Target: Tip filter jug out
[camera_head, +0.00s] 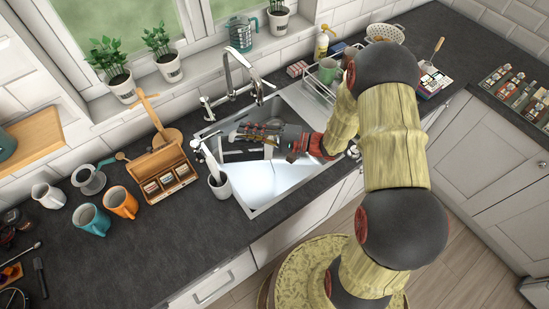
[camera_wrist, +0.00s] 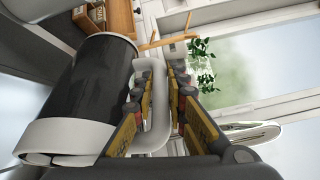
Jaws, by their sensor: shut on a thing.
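The filter jug (camera_wrist: 85,85) has a dark see-through body and a white rim, and fills the left of the wrist view, tilted. Its white handle (camera_wrist: 158,125) lies between my finger pads. My gripper (camera_head: 255,133) points left over the sink (camera_head: 270,188); in the wrist view its jaws (camera_wrist: 163,72) are closed around the handle. In the head view I cannot clearly make out the jug's outline or contents against the bright basin.
The faucet (camera_head: 243,75) rises behind the sink. A wooden tea box (camera_head: 164,172), a white holder (camera_head: 220,186) and teal and orange mugs (camera_head: 121,202) stand to the left. A dish rack (camera_head: 322,80) stands behind right. Front-left counter has free room.

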